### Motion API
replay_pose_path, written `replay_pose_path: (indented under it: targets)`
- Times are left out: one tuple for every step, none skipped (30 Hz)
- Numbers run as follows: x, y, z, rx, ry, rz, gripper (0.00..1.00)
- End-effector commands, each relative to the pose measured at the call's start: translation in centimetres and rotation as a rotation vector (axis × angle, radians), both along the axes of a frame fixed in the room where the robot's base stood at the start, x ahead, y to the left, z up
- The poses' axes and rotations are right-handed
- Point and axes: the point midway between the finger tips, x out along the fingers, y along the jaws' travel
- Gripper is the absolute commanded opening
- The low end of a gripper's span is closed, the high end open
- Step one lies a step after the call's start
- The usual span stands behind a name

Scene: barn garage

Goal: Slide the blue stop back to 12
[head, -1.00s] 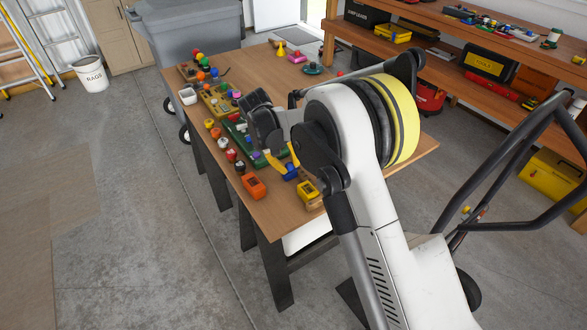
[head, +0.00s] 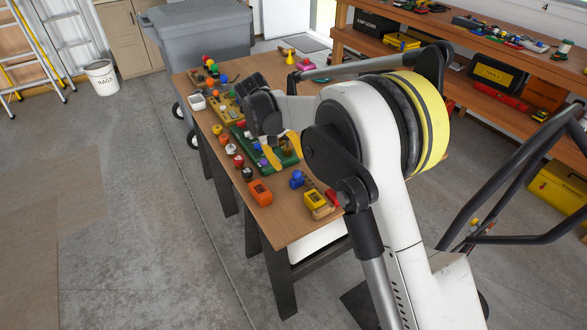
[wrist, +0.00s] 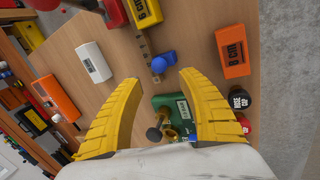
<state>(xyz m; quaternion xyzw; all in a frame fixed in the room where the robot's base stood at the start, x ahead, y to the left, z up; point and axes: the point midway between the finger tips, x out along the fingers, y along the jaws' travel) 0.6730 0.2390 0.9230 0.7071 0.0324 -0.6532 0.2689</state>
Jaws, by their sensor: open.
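A small blue piece with a rounded knob (wrist: 165,62) sits at the near end of a marked wooden strip (wrist: 142,42) on the table. I take it to be the blue stop; the number it stands at is not legible. It also shows in the head view (head: 297,180). My gripper (wrist: 158,82) is open and empty, its yellow fingers spread with the blue piece just beyond and between their tips. In the head view my gripper (head: 281,150) is above the green board (head: 285,160), behind the blue piece and apart from it.
A yellow "8 cm" block (wrist: 145,11) is at the strip's far end, with a red piece (wrist: 115,12) beside it. An orange "8 cm" block (wrist: 233,52) lies right. A white block (wrist: 94,62) lies left. Several coloured knobs line the table's left edge. Bare wood surrounds the strip.

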Motion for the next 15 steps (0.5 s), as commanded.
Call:
replay_pose_path:
  targets:
    - [-0.2, 0.4, 1.1, 0.0, 0.0, 0.002, 0.47]
    - [-0.3, 0.6, 1.7, 0.0, 0.0, 0.002, 0.47]
    - [-0.4, 0.8, 2.3, 0.0, 0.0, 0.002, 0.47]
    - [-0.4, 0.9, 2.8, 0.0, -0.001, 0.001, 0.47]
    - [-0.5, 1.1, 3.3, 0.0, -0.001, 0.001, 0.47]
    - [-0.5, 1.2, 3.7, 0.0, -0.001, 0.001, 0.47]
    - [-0.6, 1.3, 4.0, 0.0, -0.001, 0.001, 0.47]
    - [-0.6, 1.4, 4.3, 0.0, -0.001, 0.0, 0.47]
    - [-0.7, 1.5, 4.5, 0.0, -0.001, 0.0, 0.47]
    - [-0.7, 1.5, 4.7, 0.0, -0.001, 0.0, 0.47]
    - [-0.7, 1.6, 4.8, 0.0, -0.001, 0.0, 0.47]
    - [-0.7, 1.6, 4.9, 0.0, -0.001, 0.0, 0.47]
    - [-0.7, 1.6, 4.9, 0.0, -0.001, 0.0, 0.47]
    - [-0.7, 1.6, 4.9, 0.0, -0.001, 0.0, 0.47]
    - [-0.7, 1.6, 4.9, 0.0, -0.001, 0.0, 0.47]
